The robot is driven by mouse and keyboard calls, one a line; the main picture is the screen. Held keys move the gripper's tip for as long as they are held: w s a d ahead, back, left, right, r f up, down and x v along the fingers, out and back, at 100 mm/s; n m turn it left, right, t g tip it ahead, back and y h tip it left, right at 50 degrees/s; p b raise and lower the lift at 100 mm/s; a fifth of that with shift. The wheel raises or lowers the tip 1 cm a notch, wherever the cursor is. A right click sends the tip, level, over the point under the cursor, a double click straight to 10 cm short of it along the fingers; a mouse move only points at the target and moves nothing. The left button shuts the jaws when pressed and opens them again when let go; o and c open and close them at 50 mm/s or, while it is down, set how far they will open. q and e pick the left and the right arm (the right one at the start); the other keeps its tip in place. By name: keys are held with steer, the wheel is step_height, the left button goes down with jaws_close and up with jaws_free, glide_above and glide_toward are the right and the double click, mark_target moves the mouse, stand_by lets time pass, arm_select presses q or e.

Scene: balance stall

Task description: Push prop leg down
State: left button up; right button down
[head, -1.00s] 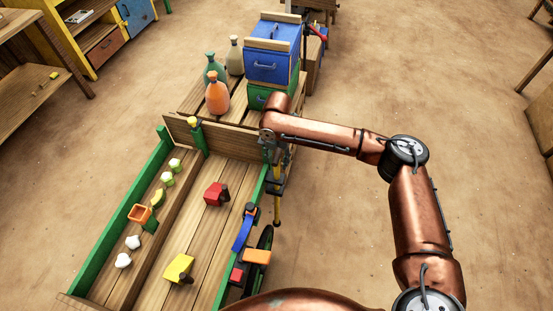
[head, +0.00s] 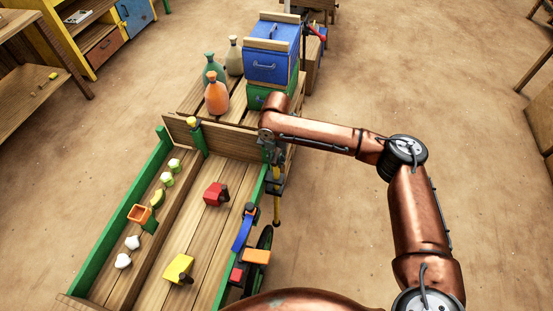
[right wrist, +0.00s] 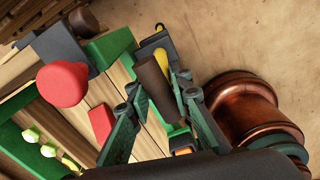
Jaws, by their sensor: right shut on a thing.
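The prop leg (head: 277,209), a thin yellow rod, hangs almost upright outside the cart's right side near its front board. In the right wrist view a yellow rod (right wrist: 163,66) shows behind a dark brown cylinder (right wrist: 154,82). My right gripper (head: 275,172) is at the leg's upper part, beside the green side rail. In the right wrist view my right gripper (right wrist: 157,92) has its fingers on both sides of the brown cylinder, shut on it. It seems to be part of the leg. The leg's top is partly hidden. My left gripper is not in view.
The cart bed (head: 215,235) holds a red block (head: 215,194), a yellow block (head: 179,268) and several small pieces. Bottles (head: 217,95) and a blue box (head: 272,62) stand beyond the front board (head: 235,142). A wheel (head: 265,240) is below the rail. Floor at right is clear.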

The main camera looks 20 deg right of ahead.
mark_target(276, 175)
steer(key=shift+f, duration=0.45)
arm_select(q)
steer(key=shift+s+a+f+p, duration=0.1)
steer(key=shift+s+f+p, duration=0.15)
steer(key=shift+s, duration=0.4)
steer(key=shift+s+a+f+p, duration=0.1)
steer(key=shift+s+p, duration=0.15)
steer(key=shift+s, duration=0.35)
arm_select(e)
step_height(276, 175, down, 10)
steer(key=shift+s+r, duration=0.1)
steer(key=shift+r, duration=0.05)
